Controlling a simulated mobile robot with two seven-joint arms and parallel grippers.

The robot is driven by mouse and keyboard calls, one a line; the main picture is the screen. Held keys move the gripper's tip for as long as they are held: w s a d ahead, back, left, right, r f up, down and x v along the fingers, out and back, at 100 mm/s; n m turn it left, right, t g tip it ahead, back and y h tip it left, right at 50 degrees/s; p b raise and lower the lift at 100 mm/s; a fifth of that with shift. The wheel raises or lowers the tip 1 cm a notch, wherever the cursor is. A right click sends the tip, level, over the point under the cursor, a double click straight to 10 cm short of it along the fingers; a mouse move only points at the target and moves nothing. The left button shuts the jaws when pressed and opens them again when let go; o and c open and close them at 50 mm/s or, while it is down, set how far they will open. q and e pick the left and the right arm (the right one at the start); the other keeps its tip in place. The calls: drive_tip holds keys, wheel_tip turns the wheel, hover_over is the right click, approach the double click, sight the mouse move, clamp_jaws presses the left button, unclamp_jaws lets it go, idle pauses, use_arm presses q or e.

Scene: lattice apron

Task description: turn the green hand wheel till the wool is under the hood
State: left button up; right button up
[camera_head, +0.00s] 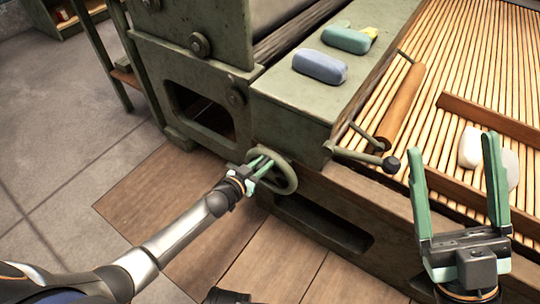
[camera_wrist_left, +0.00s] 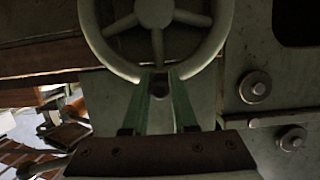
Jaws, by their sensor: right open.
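The green hand wheel (camera_head: 286,180) is on the side of the green machine. My left gripper (camera_head: 265,162) is at its rim, with the fingers close together; the wheel also fills the top of the left wrist view (camera_wrist_left: 154,12). There the fingertips (camera_wrist_left: 160,76) lie on either side of its lower rim, just below a spoke. The white wool (camera_head: 471,147) lies in lumps on the slatted lattice (camera_head: 480,60) at the right, partly behind my right gripper (camera_head: 460,160), which is open and empty. I cannot tell which part is the hood.
A wooden roller (camera_head: 401,108) and a dark-knobbed lever (camera_head: 390,165) stand beside the lattice. A wooden bar (camera_head: 490,118) crosses it. Floor at left is clear.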

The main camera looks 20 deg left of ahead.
sight(280, 166)
use_arm(q)
clamp_jaws()
drive_tip(key=shift+d, duration=0.1)
drive_tip(key=shift+s+d+f, duration=0.15)
drive_tip(key=shift+s+d, duration=0.05)
drive_tip(key=shift+d, duration=0.35)
drive_tip(key=shift+s+d+f, duration=0.1)
drive_tip(key=shift+s+d, duration=0.1)
drive_tip(key=shift+d, duration=0.4)
drive_tip(key=shift+s+d+f, duration=0.15)
drive_tip(key=shift+s+d, duration=0.05)
drive_tip(key=shift+d, duration=0.35)
